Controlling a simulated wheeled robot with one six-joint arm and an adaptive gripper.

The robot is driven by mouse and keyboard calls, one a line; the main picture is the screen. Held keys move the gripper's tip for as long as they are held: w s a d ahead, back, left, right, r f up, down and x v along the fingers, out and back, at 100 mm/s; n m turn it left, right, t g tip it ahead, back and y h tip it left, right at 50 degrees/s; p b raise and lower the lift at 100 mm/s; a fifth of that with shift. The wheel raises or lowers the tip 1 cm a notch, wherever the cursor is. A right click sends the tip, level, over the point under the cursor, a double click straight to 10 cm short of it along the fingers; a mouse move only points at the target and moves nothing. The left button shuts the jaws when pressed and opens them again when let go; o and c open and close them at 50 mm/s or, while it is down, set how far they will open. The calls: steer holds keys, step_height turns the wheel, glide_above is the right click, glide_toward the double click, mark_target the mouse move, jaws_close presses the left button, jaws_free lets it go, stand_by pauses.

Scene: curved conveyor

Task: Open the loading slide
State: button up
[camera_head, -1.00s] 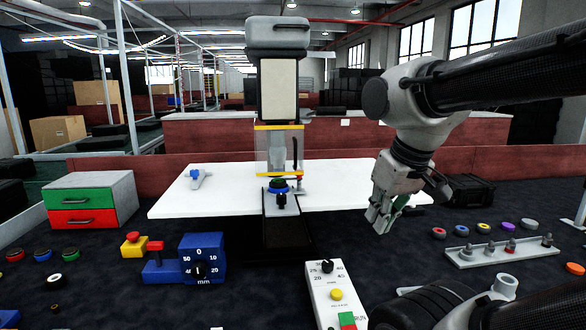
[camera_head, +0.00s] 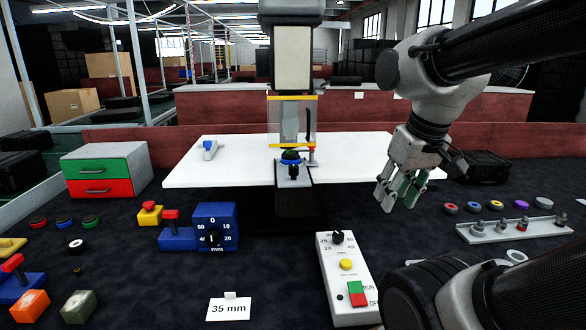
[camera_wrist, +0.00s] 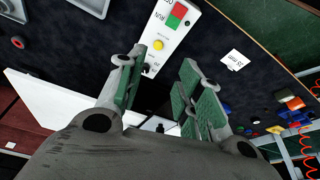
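The press (camera_head: 293,60) stands at the centre of the head view, with a clear guard with yellow edges (camera_head: 292,122) in front of its ram. Below the guard, what looks like the loading slide (camera_head: 294,182) is a short grey plate on a black base. It carries a blue-ringed fixture (camera_head: 290,163) with a dark top. A red-topped lever (camera_head: 311,150) stands to its right. My gripper (camera_head: 398,192) hangs right of the slide, apart from it, fingers pointing down. In the wrist view my gripper (camera_wrist: 160,88) has its green-padded fingers spread, with nothing between them.
A control box (camera_head: 346,275) with knob, yellow button and green-red switch stands front centre. A blue mm dial (camera_head: 213,228), a 35 mm card (camera_head: 229,308), a drawer unit (camera_head: 100,170) and a peg rack (camera_head: 510,231) surround it. The white board (camera_head: 225,172) lies behind the slide.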

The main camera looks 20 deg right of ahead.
steer(key=shift+o, duration=0.5)
steer(key=w+d+f+m+g+y, duration=0.1)
steer(key=w+d+f+m+g, duration=0.1)
steer(key=w+f, duration=0.3)
steer(key=shift+m+g+y, duration=0.4)
steer(key=shift+m+g, duration=0.1)
steer(key=shift+m, duration=0.3)
steer(key=m+t+y, duration=0.6)
steer(key=m+y, duration=0.4)
steer(key=m, duration=1)
glide_toward(295, 166)
steer(key=x, duration=1)
steer(key=shift+w+a+f, duration=0.1)
steer(key=shift+w+a, duration=0.05)
jaws_close()
